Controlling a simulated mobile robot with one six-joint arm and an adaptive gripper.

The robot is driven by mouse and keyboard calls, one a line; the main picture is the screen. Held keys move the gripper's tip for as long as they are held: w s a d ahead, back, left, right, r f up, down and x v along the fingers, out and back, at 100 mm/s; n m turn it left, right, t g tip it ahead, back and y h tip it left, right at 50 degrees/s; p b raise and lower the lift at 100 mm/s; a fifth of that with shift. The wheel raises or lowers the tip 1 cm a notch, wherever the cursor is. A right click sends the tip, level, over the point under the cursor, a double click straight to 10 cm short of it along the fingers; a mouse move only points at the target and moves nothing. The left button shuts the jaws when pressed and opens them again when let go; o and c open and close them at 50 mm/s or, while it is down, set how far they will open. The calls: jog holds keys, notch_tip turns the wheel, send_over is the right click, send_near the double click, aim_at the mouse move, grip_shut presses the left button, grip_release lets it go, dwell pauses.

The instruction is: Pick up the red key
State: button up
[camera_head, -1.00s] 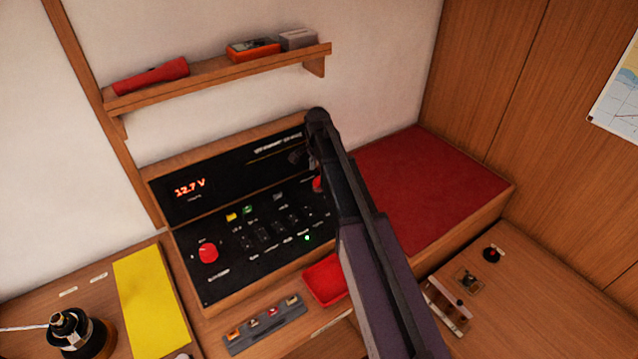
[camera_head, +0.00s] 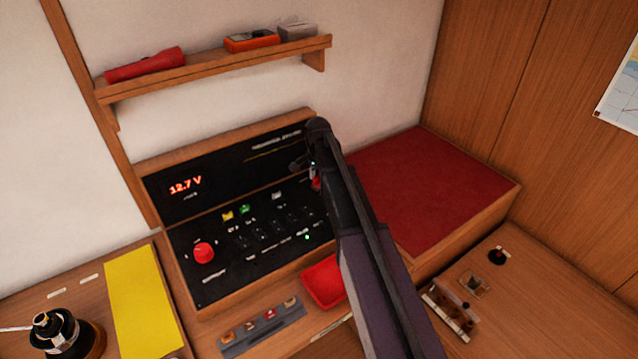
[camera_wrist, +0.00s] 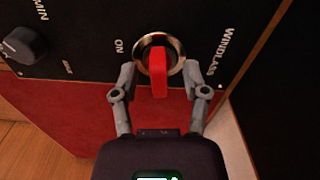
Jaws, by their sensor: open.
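The red key (camera_wrist: 158,75) sits in a round metal lock on the black panel, between the labels ON and WINDLASS in the wrist view. My gripper (camera_wrist: 165,82) is open, with one grey finger on each side of the key. A gap shows between each fingertip and the key's red grip. In the head view my arm covers much of the panel's right end, and only a bit of red, likely the key (camera_head: 315,183), shows beside it.
The black switch panel (camera_head: 222,277) carries a red knob (camera_head: 204,253) at its left. A red tray (camera_head: 322,284) and a grey strip with several small pieces (camera_head: 262,328) lie in front. A red cushion (camera_head: 440,190) is to the right; a shelf (camera_head: 215,73) is above.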

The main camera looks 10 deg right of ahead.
aim_at(318, 176)
jog(key=shift+c, duration=0.2)
grip_shut()
jog(key=shift+r, duration=0.15)
dwell(0.4)
notch_tip(318, 176, up, 3)
jog(key=p, duration=0.3)
jog(key=shift+r, duration=0.1)
jog(key=s, duration=0.5)
jog(key=s+d+r+p, duration=0.1)
jog(key=s, duration=0.4)
jog(key=s+p, duration=0.1)
jog(key=s, duration=0.5)
jog(key=shift+d+r, duration=0.15)
jog(key=shift+r, duration=0.15)
jog(key=shift+r+p, duration=0.45)
